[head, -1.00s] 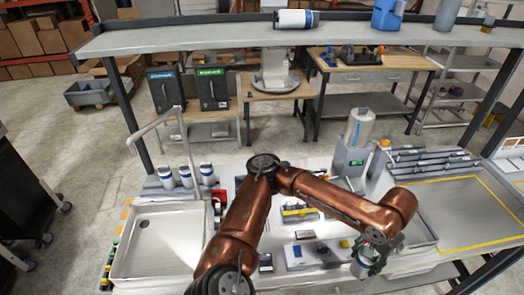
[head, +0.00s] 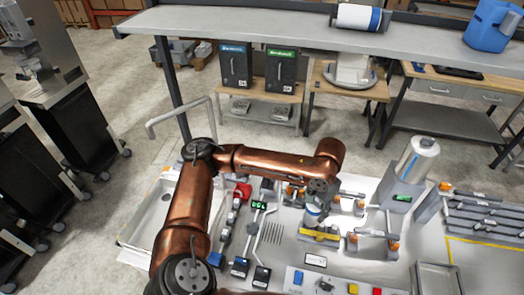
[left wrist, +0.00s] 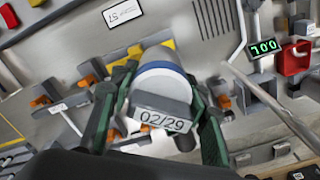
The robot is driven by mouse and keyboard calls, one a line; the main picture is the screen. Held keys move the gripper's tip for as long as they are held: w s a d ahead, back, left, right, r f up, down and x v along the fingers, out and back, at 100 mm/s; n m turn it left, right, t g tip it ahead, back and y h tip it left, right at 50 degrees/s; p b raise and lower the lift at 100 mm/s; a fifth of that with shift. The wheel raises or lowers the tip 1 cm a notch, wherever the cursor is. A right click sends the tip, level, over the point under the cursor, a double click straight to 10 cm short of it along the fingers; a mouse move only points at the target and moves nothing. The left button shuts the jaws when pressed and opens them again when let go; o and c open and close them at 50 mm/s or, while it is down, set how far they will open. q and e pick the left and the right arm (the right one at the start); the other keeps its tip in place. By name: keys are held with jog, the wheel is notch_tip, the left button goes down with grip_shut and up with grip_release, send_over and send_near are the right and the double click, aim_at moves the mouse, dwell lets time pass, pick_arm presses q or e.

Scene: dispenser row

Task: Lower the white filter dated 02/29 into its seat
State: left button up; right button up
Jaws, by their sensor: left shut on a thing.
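My left gripper (head: 316,198) is shut on the white filter (head: 312,216), a white cylinder with a blue band, over the middle of the worktop. In the left wrist view the filter (left wrist: 163,84) sits between the two green fingers of the left gripper (left wrist: 160,122). Its grey tag reads 02/29. A yellow piece (head: 318,236) shows just below the filter in the head view. It also shows beyond the filter in the left wrist view (left wrist: 158,48). The filter covers the spot beneath it, so I cannot tell whether it touches anything. My right gripper is not in view.
Grey clamps with orange ends (head: 372,243) stand close to the filter on the right. A small green-lit display (head: 259,205) and a red part (head: 242,190) stand to its left. A white sink (head: 150,222) is further left. A tall white cylinder (head: 418,160) stands at right.

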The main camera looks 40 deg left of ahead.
pick_arm(q)
jog(key=w+a+r+m+p, duration=0.1)
jog(key=w+a+m+p, duration=0.2)
jog(key=a, duration=0.5)
jog(key=w+a+r+m+p, duration=0.1)
jog(key=w+a+m+p, duration=0.1)
jog(key=a+m+p, duration=0.35)
jog(key=w+a+m+p, duration=0.2)
jog(key=a+p, duration=0.2)
jog(key=a, duration=0.7)
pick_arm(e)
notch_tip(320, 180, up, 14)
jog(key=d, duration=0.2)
pick_arm(q)
notch_tip(320, 180, down, 6)
jog(key=b, duration=0.8)
jog(key=shift+a, duration=0.15)
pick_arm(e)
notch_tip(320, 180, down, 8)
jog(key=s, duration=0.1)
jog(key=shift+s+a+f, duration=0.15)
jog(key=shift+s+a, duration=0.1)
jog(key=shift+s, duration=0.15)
pick_arm(q)
jog(key=shift+r+p, duration=0.1)
jog(key=shift+p, duration=0.3)
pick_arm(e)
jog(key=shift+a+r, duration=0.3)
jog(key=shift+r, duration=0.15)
